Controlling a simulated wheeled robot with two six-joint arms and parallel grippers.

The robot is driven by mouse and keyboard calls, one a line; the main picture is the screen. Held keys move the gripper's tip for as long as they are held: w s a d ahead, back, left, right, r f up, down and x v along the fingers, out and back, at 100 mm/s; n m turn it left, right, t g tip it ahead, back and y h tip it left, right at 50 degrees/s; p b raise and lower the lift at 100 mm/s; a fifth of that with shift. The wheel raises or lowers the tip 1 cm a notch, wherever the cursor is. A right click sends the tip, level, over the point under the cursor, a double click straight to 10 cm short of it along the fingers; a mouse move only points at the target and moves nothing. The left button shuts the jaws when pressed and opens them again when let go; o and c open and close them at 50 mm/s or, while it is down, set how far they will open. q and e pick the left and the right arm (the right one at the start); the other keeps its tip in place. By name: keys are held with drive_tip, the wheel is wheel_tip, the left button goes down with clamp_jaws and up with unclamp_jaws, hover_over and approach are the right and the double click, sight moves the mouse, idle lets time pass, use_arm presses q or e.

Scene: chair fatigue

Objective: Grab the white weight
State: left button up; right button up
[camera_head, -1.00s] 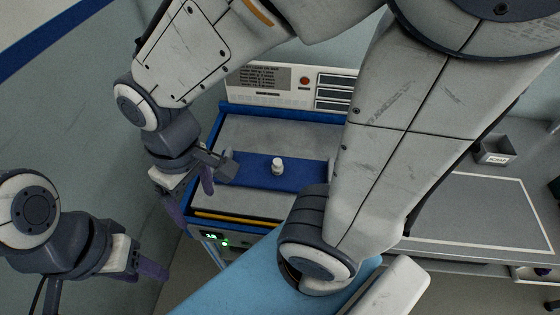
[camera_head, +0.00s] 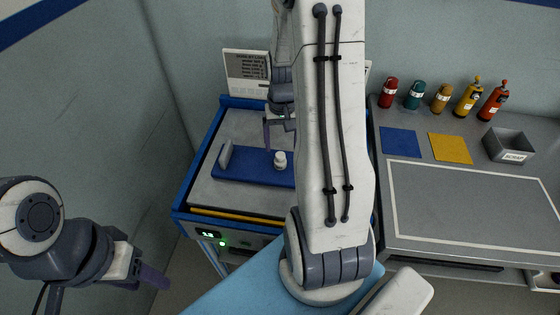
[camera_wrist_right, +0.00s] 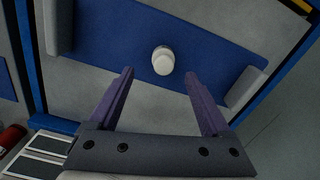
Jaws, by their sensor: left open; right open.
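The white weight (camera_head: 280,160) is a small round-topped cylinder standing on the blue strip (camera_head: 235,165) of the grey machine top. In the right wrist view the weight (camera_wrist_right: 163,62) sits just beyond the fingertips, between their lines. My right gripper (camera_head: 281,130) is just behind the weight in the head view, partly hidden by my arm. Its purple fingers (camera_wrist_right: 159,74) are spread open, empty and apart from the weight. My left gripper (camera_head: 150,274) is at the far left, open and empty, away from the machine.
Upright grey blocks stand at both ends of the strip, the left one (camera_head: 226,154) clear in the head view. The machine has a raised blue rim (camera_head: 203,150). A bench (camera_head: 470,200) on the right holds several bottles, coloured pads and a grey bin (camera_head: 509,146).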

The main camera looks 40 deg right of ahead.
sight(280, 154)
drive_tip(key=f, duration=0.6)
drive_tip(key=shift+w+a, duration=0.1)
drive_tip(key=shift+a, duration=0.2)
drive_tip(key=shift+r, duration=0.1)
clamp_jaws()
